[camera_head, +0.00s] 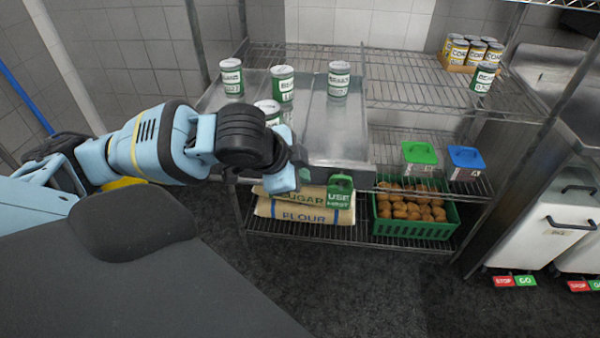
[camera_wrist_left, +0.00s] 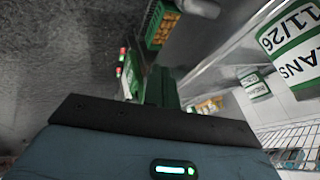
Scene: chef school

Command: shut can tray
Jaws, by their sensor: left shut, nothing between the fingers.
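The can tray (camera_head: 340,128) is a metal tray on the upper wire shelf, and its front edge sticks out past the shelf. Several green and white bean cans stand in it, one at the back left (camera_head: 231,76), one at the back right (camera_head: 339,78). A green "use first" tag (camera_head: 340,190) hangs at its front. My left gripper (camera_head: 290,180) is shut and empty at the tray's front left, near the tag; I cannot tell whether it touches. In the left wrist view a can (camera_wrist_left: 290,45) shows close by. The right gripper is out of view.
Yellow-labelled cans (camera_head: 473,50) and a lone green can (camera_head: 484,77) stand on the shelf at the right. Below are sugar and flour sacks (camera_head: 305,205), a green crate (camera_head: 415,228) of brown produce, and green-lidded (camera_head: 419,153) and blue-lidded (camera_head: 466,157) containers. The floor in front is clear.

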